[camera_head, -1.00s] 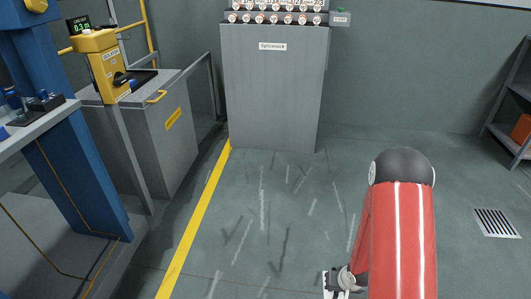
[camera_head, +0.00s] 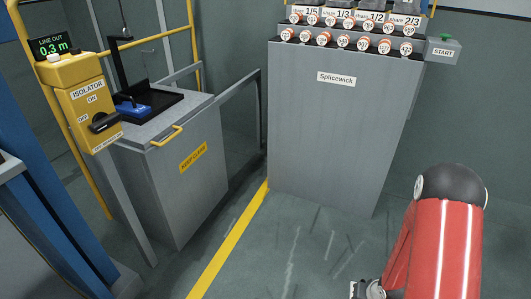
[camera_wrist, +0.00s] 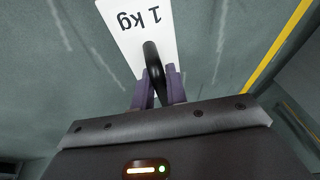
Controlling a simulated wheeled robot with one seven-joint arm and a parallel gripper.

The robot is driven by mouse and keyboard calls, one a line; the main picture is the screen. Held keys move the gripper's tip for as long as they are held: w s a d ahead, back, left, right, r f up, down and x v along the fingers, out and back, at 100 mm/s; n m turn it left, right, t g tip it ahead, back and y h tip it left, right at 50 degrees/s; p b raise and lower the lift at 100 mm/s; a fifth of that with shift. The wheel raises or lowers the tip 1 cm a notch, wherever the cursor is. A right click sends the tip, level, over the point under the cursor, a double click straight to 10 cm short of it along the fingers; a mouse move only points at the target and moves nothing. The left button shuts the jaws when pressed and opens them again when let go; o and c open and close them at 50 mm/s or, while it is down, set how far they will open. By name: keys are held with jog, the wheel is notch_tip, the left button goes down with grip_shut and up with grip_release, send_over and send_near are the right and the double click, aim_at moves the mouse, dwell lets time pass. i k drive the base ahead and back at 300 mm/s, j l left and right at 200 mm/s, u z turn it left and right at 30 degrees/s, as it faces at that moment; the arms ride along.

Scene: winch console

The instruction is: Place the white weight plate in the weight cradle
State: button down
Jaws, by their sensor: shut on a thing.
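The white weight plate (camera_wrist: 138,28), marked "1 kg", shows in the wrist view with a black handle (camera_wrist: 153,62). My gripper (camera_wrist: 160,85) is shut on that handle and holds the plate out over the floor. In the head view my gripper (camera_head: 368,289) is at the bottom edge, and the plate is mostly cut off there. A black tray with an upright post (camera_head: 150,108) stands on the grey cabinet at left with a blue block (camera_head: 133,109) in it; I cannot tell for certain that it is the weight cradle.
A yellow isolator box (camera_head: 85,100) stands in front of the tray's left side. A yellow handle (camera_head: 166,136) sticks out from the cabinet (camera_head: 182,190). The grey Splicewick console (camera_head: 330,130) stands ahead, with a START box (camera_head: 443,50) at its right. A yellow line (camera_head: 228,240) crosses open floor.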

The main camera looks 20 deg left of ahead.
aim_at(155, 98)
jog(key=i+u, duration=0.8)
jog(key=i+l+u, duration=0.25)
jog(key=u, duration=0.15)
jog(key=i+l+u, duration=0.4)
